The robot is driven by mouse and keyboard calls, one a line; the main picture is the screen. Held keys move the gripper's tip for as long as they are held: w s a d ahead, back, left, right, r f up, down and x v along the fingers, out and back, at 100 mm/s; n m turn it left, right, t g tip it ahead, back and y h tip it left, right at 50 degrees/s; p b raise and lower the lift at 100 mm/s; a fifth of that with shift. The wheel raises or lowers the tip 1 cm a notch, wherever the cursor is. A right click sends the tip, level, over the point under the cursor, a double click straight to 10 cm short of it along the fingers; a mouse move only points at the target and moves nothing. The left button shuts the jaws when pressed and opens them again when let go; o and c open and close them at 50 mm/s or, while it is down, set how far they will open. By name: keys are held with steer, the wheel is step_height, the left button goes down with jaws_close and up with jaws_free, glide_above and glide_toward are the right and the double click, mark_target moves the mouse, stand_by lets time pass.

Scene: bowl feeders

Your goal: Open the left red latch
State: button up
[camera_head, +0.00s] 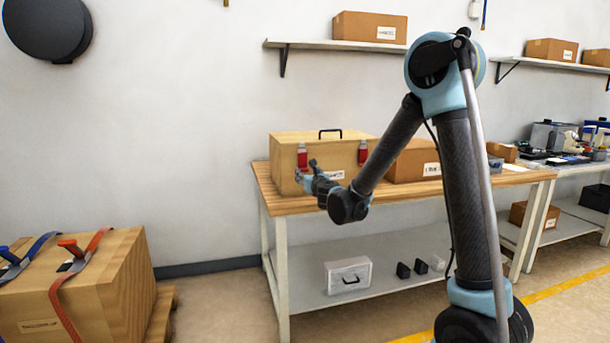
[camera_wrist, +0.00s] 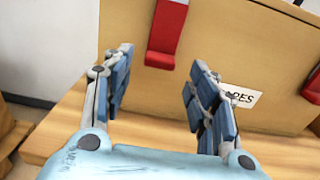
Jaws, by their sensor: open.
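A wooden box (camera_head: 287,154) with a black top handle stands on the workbench. The left red latch (camera_head: 302,157) is on its front face, and a second red latch (camera_head: 363,152) is to the right. In the wrist view the left red latch (camera_wrist: 167,32) lies ahead of my gripper, above and between its fingers, its lower end tipped outward. The right latch (camera_wrist: 313,87) shows at the right edge. My gripper (camera_head: 306,177) is in front of the box, just below the left latch. In the wrist view my gripper (camera_wrist: 153,78) is open with nothing between its fingers.
A cardboard box (camera_head: 411,163) stands right of the wooden box on the workbench (camera_head: 282,206). A shelf (camera_head: 310,44) hangs above. A strapped wooden crate (camera_head: 105,290) is at lower left.

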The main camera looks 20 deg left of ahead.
mark_target(304, 171)
steer(key=shift+x, duration=1.95)
jaws_close()
steer(key=shift+a, duration=0.1)
